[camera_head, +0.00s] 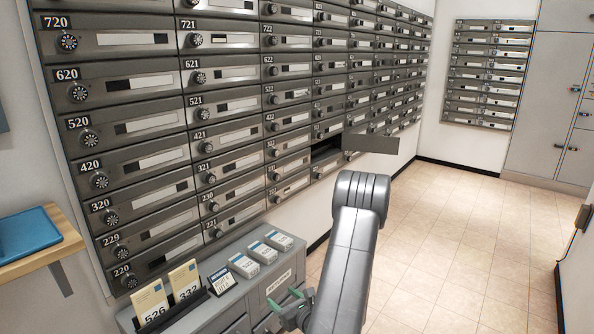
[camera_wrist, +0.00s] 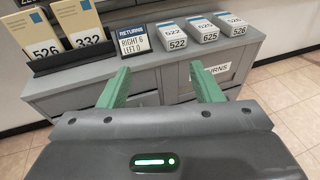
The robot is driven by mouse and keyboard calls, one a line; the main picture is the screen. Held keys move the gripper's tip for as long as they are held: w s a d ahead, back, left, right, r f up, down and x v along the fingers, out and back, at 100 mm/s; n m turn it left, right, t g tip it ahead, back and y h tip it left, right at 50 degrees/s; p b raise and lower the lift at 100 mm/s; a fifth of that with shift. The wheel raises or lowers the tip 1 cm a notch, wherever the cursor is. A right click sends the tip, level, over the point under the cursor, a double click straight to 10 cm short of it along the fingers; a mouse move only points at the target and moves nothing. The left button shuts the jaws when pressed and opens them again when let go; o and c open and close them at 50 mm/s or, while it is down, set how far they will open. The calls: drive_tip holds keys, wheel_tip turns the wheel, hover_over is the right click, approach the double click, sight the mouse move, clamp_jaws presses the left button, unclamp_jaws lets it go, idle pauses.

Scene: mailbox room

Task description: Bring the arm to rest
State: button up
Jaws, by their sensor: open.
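My gripper (camera_head: 296,308) is low at the bottom middle of the head view, beside the front of the grey cabinet (camera_head: 262,285). In the wrist view my gripper (camera_wrist: 162,85) shows two green fingers set wide apart, with nothing between them. The fingers point toward the cabinet (camera_wrist: 75,100) front and its top edge. My arm reaches from the right of the cabinet and hides part of the floor and cabinet.
A mailbox door (camera_head: 372,144) stands open on the wall of mailboxes (camera_head: 150,95). Envelopes (camera_wrist: 82,22), a returns sign (camera_wrist: 134,40) and small numbered boxes (camera_wrist: 173,37) stand on the cabinet. A blue tray (camera_head: 27,232) lies on a wooden shelf. Tiled floor (camera_head: 465,215) is clear at right.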

drive_tip(key=shift+m+t+h, duration=0.3)
drive_tip(key=shift+w+d+r+p, duration=0.15)
drive_tip(key=shift+r+p, duration=0.3)
drive_tip(key=shift+r, duration=0.55)
drive_tip(key=shift+w+d+r+p, duration=0.1)
drive_tip(key=shift+w+r+p, duration=0.25)
drive_tip(key=shift+r, duration=0.65)
drive_tip(key=shift+s+a, duration=0.1)
